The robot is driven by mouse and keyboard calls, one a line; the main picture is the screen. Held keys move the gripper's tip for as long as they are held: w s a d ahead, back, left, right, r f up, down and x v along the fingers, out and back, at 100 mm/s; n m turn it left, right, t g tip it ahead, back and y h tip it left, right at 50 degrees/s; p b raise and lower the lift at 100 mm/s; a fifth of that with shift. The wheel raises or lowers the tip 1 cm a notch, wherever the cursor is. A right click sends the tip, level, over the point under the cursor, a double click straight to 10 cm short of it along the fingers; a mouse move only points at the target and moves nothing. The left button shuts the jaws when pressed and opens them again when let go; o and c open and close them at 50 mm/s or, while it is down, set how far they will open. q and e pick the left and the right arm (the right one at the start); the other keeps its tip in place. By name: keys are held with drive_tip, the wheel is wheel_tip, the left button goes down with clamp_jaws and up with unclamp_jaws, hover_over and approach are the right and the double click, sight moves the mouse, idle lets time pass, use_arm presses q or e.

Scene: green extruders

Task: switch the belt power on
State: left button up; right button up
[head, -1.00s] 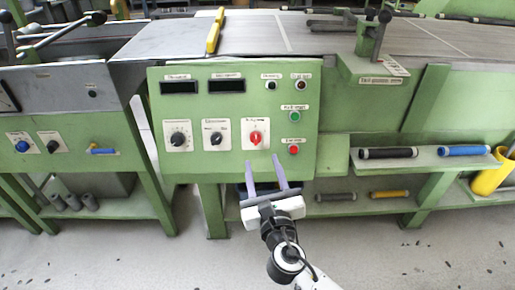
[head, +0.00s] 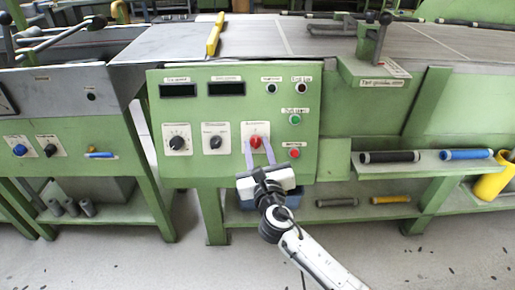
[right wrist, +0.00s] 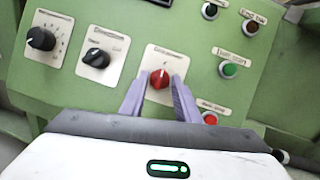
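The red rotary switch (head: 256,142) sits on a white plate on the green control panel (head: 190,103); its small label is too blurred to read. In the right wrist view the red switch (right wrist: 159,79) stands just beyond and between my fingertips. My right gripper (head: 259,146) is open, its two purple fingers pointing at the panel, one on each side of the knob. In the right wrist view the right gripper (right wrist: 155,84) shows a clear gap between its fingers; whether they touch the knob I cannot tell. My left gripper is not in view.
Black knobs (head: 177,142) and (head: 215,141) lie left of the red switch. A green button (head: 295,119) and a red button (head: 294,153) are close on its right. A shelf with rollers (head: 388,156) juts out at the right.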

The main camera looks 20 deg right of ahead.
drive_tip(key=c, duration=0.6)
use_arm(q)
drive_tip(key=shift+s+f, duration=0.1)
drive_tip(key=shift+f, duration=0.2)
use_arm(e)
drive_tip(key=shift+o, duration=0.2)
